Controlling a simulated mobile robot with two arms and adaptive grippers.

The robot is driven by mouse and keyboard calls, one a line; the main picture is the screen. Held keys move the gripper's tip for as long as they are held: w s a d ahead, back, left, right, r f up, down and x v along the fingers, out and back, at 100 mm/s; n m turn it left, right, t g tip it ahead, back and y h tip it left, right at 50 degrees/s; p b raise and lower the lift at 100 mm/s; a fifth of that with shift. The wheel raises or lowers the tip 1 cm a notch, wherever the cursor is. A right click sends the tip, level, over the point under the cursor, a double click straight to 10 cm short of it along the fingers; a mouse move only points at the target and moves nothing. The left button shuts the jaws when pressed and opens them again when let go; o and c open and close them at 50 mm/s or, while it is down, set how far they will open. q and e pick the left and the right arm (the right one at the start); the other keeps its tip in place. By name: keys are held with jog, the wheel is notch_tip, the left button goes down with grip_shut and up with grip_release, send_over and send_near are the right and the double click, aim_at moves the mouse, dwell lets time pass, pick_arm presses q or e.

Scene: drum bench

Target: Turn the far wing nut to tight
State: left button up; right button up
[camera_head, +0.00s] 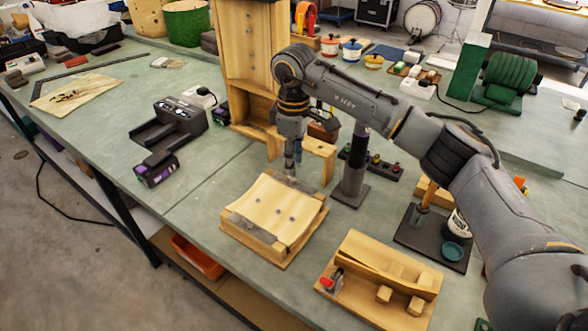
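A wooden block fixture (273,212) stands on the green bench, with a pale curved sheet over its top. A dark bar (250,230) lies along its near edge, and another dark strip shows at its far edge. Small dark dots show on the sheet; I cannot clearly make out the wing nuts. My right gripper (290,174) points down at the far edge of the fixture and hides part of it. Its fingers are too small and overlapped to tell whether they are open or touching anything. My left gripper is not in view.
A wooden tray (345,272) with blocks stands right of the fixture. A dark post stand (350,190) and a tall wooden cabinet (250,60) stand behind. A black charger (170,130) lies to the left.

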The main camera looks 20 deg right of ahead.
aim_at(294, 179)
notch_tip(294, 179, up, 8)
jog(key=shift+f, duration=0.1)
dwell(0.4)
